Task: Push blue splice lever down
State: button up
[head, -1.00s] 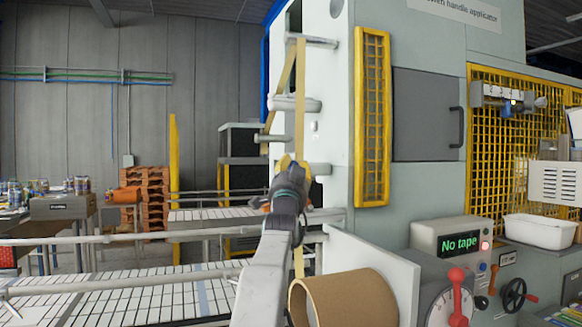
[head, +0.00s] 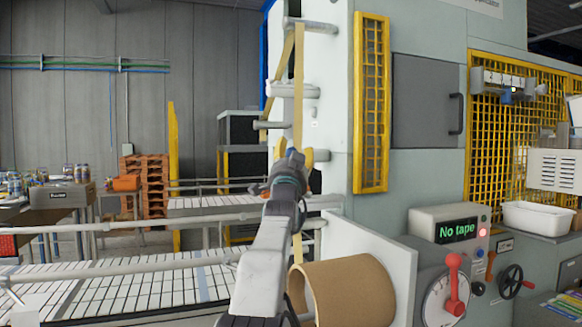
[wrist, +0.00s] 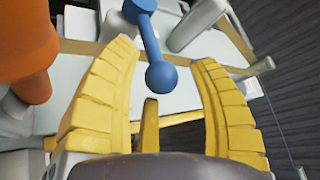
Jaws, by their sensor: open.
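The blue splice lever (wrist: 152,45) shows in the wrist view as a short rod with a round knob at each end. Its lower knob (wrist: 161,76) lies between the two yellow fingers of my gripper (wrist: 166,55). The fingers are spread, one on either side, and I see no clear contact with the lever. In the head view my gripper (head: 299,157) is in front of the tape rollers on the machine's left side. There my gripper and wrist hide most of the lever.
A large orange rounded part (wrist: 30,58) is close to the left finger in the wrist view. Tan tape (head: 298,85) runs down past rollers (head: 292,90). A cardboard roll (head: 345,290) and a panel reading "No tape" (head: 458,232) are at lower right.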

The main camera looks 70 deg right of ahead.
jog(key=v, duration=1.2)
dwell(0.4)
dwell(0.7)
